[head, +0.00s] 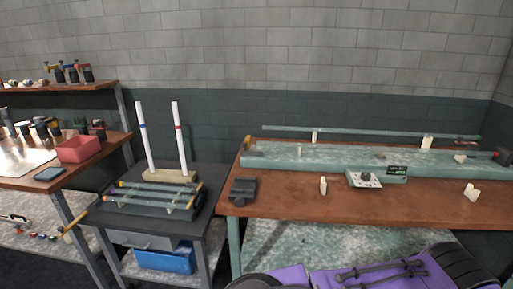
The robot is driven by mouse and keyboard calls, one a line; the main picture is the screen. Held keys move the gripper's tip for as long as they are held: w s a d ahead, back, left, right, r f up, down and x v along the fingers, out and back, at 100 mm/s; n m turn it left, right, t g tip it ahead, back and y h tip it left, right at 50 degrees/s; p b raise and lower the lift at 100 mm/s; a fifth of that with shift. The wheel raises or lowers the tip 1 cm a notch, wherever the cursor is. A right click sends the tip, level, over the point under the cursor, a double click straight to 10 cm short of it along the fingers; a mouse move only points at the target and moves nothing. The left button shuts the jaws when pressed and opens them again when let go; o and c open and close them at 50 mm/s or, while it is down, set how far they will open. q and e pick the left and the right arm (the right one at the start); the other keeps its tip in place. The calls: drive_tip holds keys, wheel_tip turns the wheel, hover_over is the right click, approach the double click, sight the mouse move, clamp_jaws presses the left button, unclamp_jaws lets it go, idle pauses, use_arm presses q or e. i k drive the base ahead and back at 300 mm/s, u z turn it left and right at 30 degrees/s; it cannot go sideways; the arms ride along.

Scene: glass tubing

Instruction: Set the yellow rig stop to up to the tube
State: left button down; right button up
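A long teal rig bed (345,158) lies along the back of the brown workbench. A small yellow-orange piece (248,142), which looks like the rig stop, sits at the bed's left end. A long thin pale green tube (370,132) runs above the bed on cream supports (427,142) and (315,137). The tube's left end looks a little apart from the yellow-orange piece, though depth is hard to judge. Neither gripper is in view.
A control box with a knob (365,179) stands at the bed's front. Loose cream pieces (323,186) and (471,192) and a dark device (243,189) are on the bench. A dark cart (215,207) at left holds tubes; a red bin (79,149) stands beyond.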

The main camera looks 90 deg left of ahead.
sight(246, 146)
drive_tip(key=u, duration=2.15)
